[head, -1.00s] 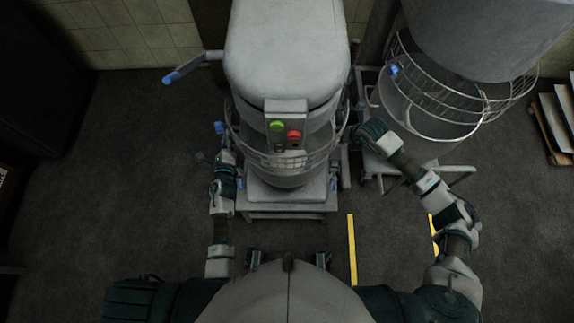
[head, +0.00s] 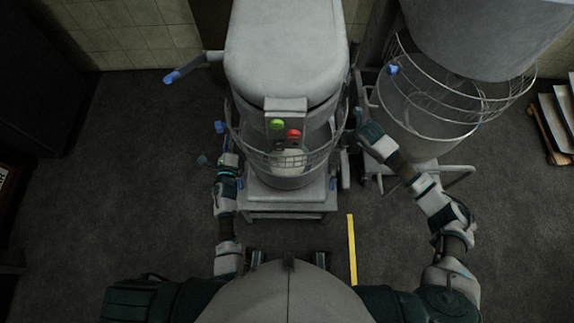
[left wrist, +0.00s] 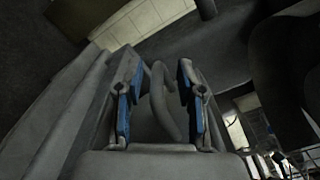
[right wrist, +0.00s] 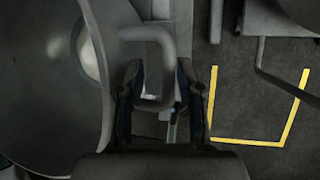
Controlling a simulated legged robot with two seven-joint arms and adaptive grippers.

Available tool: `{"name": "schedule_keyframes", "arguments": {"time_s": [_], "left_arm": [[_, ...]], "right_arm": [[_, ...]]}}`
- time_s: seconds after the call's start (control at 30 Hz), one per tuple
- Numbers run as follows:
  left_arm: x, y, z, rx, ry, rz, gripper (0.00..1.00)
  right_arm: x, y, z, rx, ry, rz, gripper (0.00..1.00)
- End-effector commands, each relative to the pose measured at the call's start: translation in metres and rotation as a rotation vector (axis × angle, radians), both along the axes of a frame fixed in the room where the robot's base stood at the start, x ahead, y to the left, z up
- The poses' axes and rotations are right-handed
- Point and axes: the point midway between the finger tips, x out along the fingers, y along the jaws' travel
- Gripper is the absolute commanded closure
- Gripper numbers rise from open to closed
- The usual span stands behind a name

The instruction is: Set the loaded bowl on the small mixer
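The small mixer (head: 285,50) stands at centre in the head view, grey, with a green and a red button on its front. The grey bowl (head: 293,180) is below its head, partly hidden by the wire guard; pale contents show inside. The bowl's wall also shows in the right wrist view (right wrist: 40,110). Whether it rests on its supports is hidden. My left gripper (left wrist: 158,105) is open, its blue-padded fingers on either side of a grey loop handle (left wrist: 160,85). My right gripper (right wrist: 157,95) is open, its fingers astride another loop handle (right wrist: 148,33).
A larger mixer (head: 480,35) with a wire guard stands at right. A blue-tipped lever (head: 172,77) sticks out left of the small mixer. A yellow floor line (head: 351,250) lies in front. A rack with pale trays (head: 560,115) is far right. Floor at left is clear.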

Motion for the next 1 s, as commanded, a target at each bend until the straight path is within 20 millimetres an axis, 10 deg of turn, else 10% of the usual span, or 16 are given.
{"name": "schedule_keyframes", "arguments": {"time_s": [0.37, 1.0], "left_arm": [[-0.005, 0.002, -0.001, 0.002, 0.001, 0.003, 0.62], [-0.115, -0.002, -0.004, 0.001, 0.004, 0.003, 0.62]], "right_arm": [[0.0, -0.002, -0.001, -0.004, 0.002, -0.004, 0.63], [0.001, -0.003, -0.002, -0.005, 0.003, -0.004, 0.63]]}}
